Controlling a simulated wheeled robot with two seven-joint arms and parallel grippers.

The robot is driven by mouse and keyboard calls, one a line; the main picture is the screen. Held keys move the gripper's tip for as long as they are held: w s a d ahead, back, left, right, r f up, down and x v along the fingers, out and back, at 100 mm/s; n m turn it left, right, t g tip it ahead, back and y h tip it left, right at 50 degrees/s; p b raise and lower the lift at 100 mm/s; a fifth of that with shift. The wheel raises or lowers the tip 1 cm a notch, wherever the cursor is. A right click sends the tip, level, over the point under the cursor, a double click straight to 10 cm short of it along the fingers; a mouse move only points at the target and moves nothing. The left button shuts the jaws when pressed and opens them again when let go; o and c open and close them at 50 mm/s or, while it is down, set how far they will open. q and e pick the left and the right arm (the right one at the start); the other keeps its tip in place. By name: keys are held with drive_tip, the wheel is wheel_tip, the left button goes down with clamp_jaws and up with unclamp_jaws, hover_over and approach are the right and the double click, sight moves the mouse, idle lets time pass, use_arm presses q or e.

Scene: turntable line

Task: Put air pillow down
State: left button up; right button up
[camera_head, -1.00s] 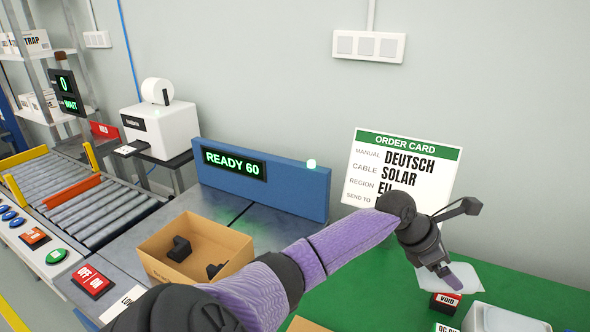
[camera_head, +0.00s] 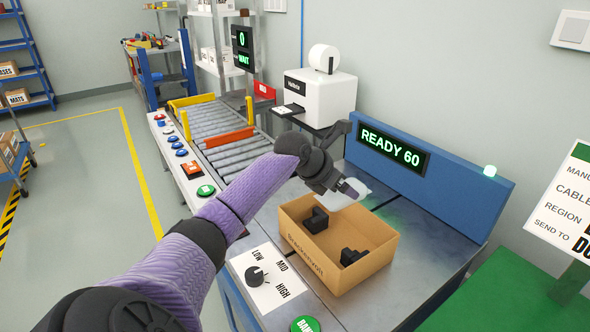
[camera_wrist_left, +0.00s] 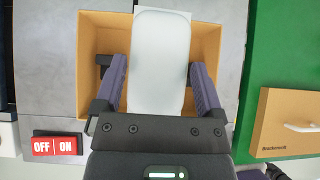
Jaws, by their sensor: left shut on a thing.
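The air pillow is a pale, translucent white pouch (camera_head: 345,194), also large in the left wrist view (camera_wrist_left: 160,60). My left gripper (camera_head: 350,190) is shut on it and holds it above the back left part of an open cardboard box (camera_head: 322,265). In the left wrist view the two fingers of the left gripper (camera_wrist_left: 160,88) lie along either side of the pillow, with the box (camera_wrist_left: 205,45) below. Two black parts (camera_head: 316,220) (camera_head: 352,256) lie in the box. The pillow hides part of the box's inside. My right gripper is not in view.
The box stands on a grey metal table beside a knob panel (camera_head: 268,280). A blue READY 60 display (camera_head: 430,180) stands behind it. A roller conveyor (camera_head: 220,135) and white printer (camera_head: 320,95) are beyond. A green surface (camera_head: 505,295) lies to the right.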

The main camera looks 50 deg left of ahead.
use_arm(q)
drive_tip(key=shift+s+a+f+b, duration=0.15)
drive_tip(key=shift+a+f+b, duration=0.1)
drive_tip(key=shift+f, duration=0.2)
drive_tip(key=shift+s+a+f+b, duration=0.15)
drive_tip(key=shift+a+f+b, duration=0.1)
drive_tip(key=shift+f, duration=0.2)
wheel_tip(320, 180, down, 9)
drive_tip(key=b, duration=0.5)
drive_tip(key=shift+w+d+r, duration=0.1)
drive_tip(key=shift+r+p, duration=0.3)
drive_tip(key=shift+f+p, duration=0.3)
drive_tip(key=shift+f, duration=0.3)
drive_tip(key=o, duration=0.9)
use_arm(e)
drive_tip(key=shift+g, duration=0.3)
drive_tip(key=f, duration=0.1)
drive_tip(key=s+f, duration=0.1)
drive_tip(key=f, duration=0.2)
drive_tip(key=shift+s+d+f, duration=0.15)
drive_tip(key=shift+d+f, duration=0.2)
